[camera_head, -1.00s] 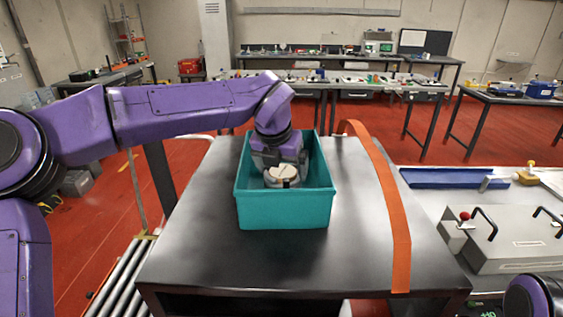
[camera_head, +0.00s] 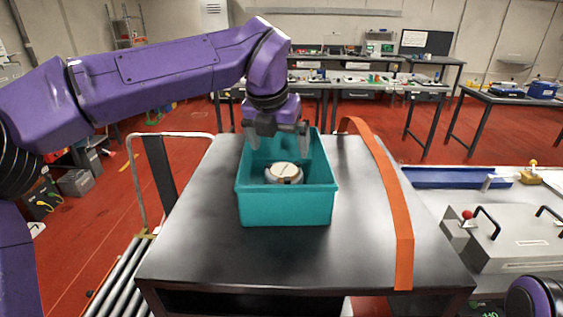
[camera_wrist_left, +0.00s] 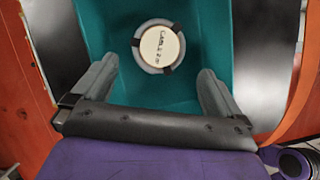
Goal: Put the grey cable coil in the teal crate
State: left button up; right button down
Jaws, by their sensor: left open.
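The teal crate (camera_head: 286,208) stands on the dark table in the head view; its wall also shows in the left wrist view (camera_wrist_left: 258,60). The grey cable coil (camera_head: 284,173) lies inside the crate, with a pale round label on top. The coil shows in the left wrist view (camera_wrist_left: 158,46) with handwriting on the label and dark ties around its ring. My left gripper (camera_head: 277,146) is open and empty above the crate, apart from the coil. Its two fingers (camera_wrist_left: 158,88) show spread wide in the left wrist view. My right gripper is out of view.
The dark table (camera_head: 205,240) has bare room on both sides of the crate. An orange strap (camera_head: 392,190) runs over the table to the right. A grey case with handles (camera_head: 518,240) and a blue tray (camera_head: 455,178) are at the right. Rollers (camera_head: 120,277) lie at the left.

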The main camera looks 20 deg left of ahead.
pick_arm(q)
jog(key=v, duration=0.4)
jog(key=shift+r, duration=0.15)
